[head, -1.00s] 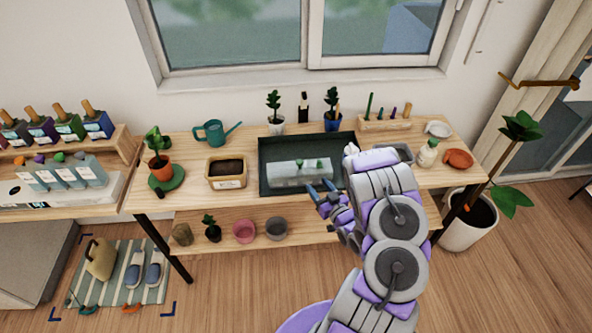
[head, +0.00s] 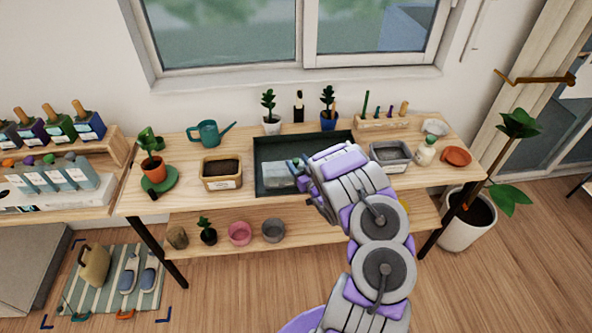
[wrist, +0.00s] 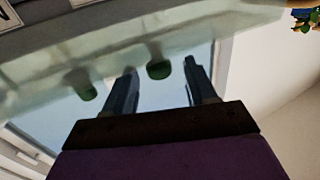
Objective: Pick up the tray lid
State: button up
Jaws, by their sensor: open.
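The tray lid (head: 280,174) is a clear, pale box-like cover in the dark green tray (head: 270,149) on the wooden bench. My arm hides its right part in the head view. In the wrist view the lid (wrist: 195,33) spans the top as a translucent band, with two small green pieces on or behind it. My gripper (wrist: 160,72) is open, fingers apart and pointing toward the lid, with one green piece seen between the fingertips. I cannot tell whether the fingers touch the lid. In the head view my wrist hides the fingertips.
A tan planter (head: 222,173) stands left of the tray, a grey tub (head: 390,156) right of it. Behind are potted plants (head: 271,120) and a teal watering can (head: 209,133). A white bottle (head: 425,152) and an orange dish (head: 457,156) stand at the right end.

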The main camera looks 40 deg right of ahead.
jog(key=shift+w+d+f+b, duration=0.1)
jog(key=shift+w+d+b, duration=0.1)
jog(key=shift+w, duration=0.75)
jog(key=shift+w+d+f+b, duration=0.1)
jog(key=shift+w+b, duration=0.05)
jog(key=shift+w, duration=0.75)
jog(key=shift+c, duration=0.3)
jog(key=shift+r, duration=0.1)
grip_shut()
